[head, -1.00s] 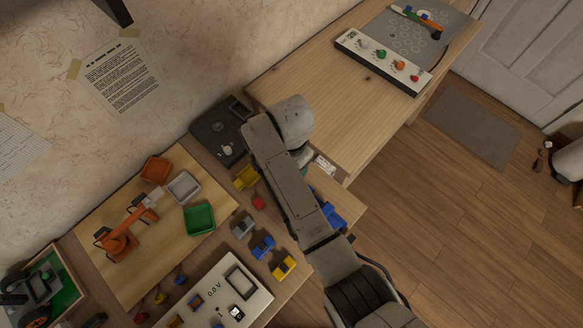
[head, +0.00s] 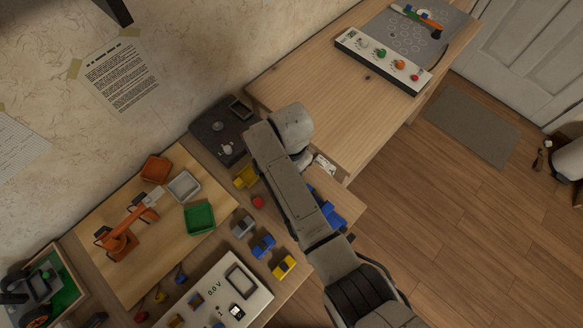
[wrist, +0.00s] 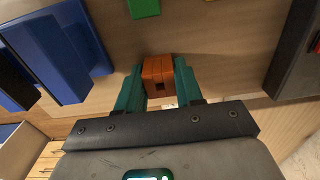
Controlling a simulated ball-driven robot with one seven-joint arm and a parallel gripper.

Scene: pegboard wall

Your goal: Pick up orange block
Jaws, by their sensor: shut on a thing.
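The orange block (wrist: 158,78) sits between the two teal fingers of my gripper (wrist: 158,88) in the wrist view. The fingers touch it on both sides, and my gripper is shut on it. A small dark square opening shows on the block's near face. The wooden table top lies behind the block; I cannot tell how far the block is from it. In the head view my arm hides the block and most of my gripper.
Blue blocks (wrist: 62,55) stand left in the wrist view, with a green piece (wrist: 144,7) at the top. A dark tray (head: 220,131) lies beside my arm in the head view. A yellow piece (head: 246,177) and red piece (head: 257,202) lie left of my arm.

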